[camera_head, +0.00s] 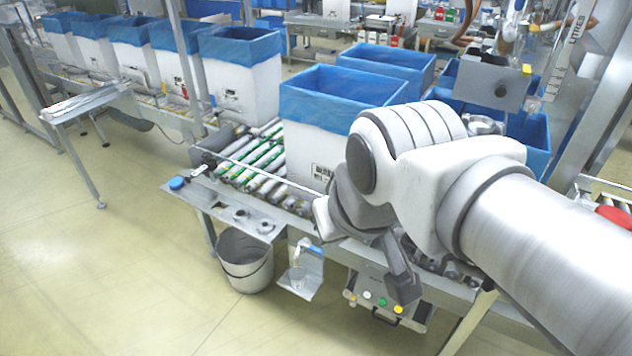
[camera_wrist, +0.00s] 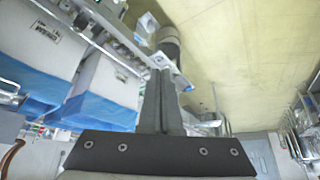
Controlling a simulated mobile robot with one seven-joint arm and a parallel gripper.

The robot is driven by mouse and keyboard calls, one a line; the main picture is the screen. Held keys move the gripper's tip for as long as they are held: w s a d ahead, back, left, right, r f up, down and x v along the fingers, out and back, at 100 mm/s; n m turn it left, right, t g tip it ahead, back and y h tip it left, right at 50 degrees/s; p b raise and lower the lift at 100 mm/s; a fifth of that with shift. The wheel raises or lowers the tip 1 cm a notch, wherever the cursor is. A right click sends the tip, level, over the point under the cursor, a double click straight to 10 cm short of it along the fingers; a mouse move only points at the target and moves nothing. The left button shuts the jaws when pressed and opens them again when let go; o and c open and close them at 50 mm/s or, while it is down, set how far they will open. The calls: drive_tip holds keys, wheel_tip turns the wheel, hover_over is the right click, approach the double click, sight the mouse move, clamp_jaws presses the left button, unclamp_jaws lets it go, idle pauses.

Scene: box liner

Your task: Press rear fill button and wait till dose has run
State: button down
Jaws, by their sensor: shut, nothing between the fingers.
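A control box (camera_head: 388,313) hangs under the front edge of the conveyor in the head view. Its face carries a white button (camera_head: 367,294), a green button (camera_head: 382,301) and a yellow button (camera_head: 398,309). I cannot tell which of them is the rear fill button. My gripper (camera_head: 404,290) is shut and empty, its fingers pointing down just over the yellow end of the box. Whether it touches a button cannot be seen. In the wrist view the closed fingers (camera_wrist: 161,78) point away from the camera, and the buttons do not show there.
A blue-lined white box (camera_head: 306,150) stands on the roller conveyor behind my arm. A grey bucket (camera_head: 245,262) and a small bracket with a blue-topped bottle (camera_head: 300,276) are left of the control box. A scale marked LITRES (camera_head: 572,40) stands upper right.

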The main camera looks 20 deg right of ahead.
sight(383, 301)
drive_tip(key=shift+f, duration=0.1)
drive_tip(key=w+d+f+n+g+h+b, duration=0.3)
drive_tip(key=d+f+n+g+h+b, duration=0.25)
drive_tip(key=f, duration=0.75)
drive_tip(key=w+d+f+n+g+h+b, duration=0.2)
drive_tip(key=w+d+f+n+b, duration=0.45)
drive_tip(key=f, duration=0.65)
drive_tip(key=w+d+f+n+g+h+b, duration=0.1)
drive_tip(key=d+f+n+g+h+b, duration=0.45)
drive_tip(key=f, duration=0.75)
drive_tip(key=w+d+f+n+t+h+b, duration=0.1)
drive_tip(key=w+f+n+t+h+b, duration=0.1)
drive_tip(key=f+n+t+b, duration=0.3)
drive_tip(key=w+d+f+n+t+h+b, duration=0.1)
drive_tip(key=f+n+t+b, duration=0.4)
drive_tip(key=f+n, duration=0.8)
drive_tip(key=w+d+f+n+t+h+b, duration=0.2)
drive_tip(key=f+n+t+h+b, duration=0.3)
drive_tip(key=f+n, duration=0.4)
wheel_tip(383, 301, down, 6)
drive_tip(key=shift+w+d+r+t+b, duration=0.1)
drive_tip(key=shift+w+d+t+b, duration=0.2)
drive_tip(key=shift+t, duration=0.1)
drive_tip(key=w+d+f+b, duration=0.3)
drive_tip(key=w+d+b, duration=0.2)
drive_tip(key=d, duration=0.1)
drive_tip(key=shift+w, duration=0.2)
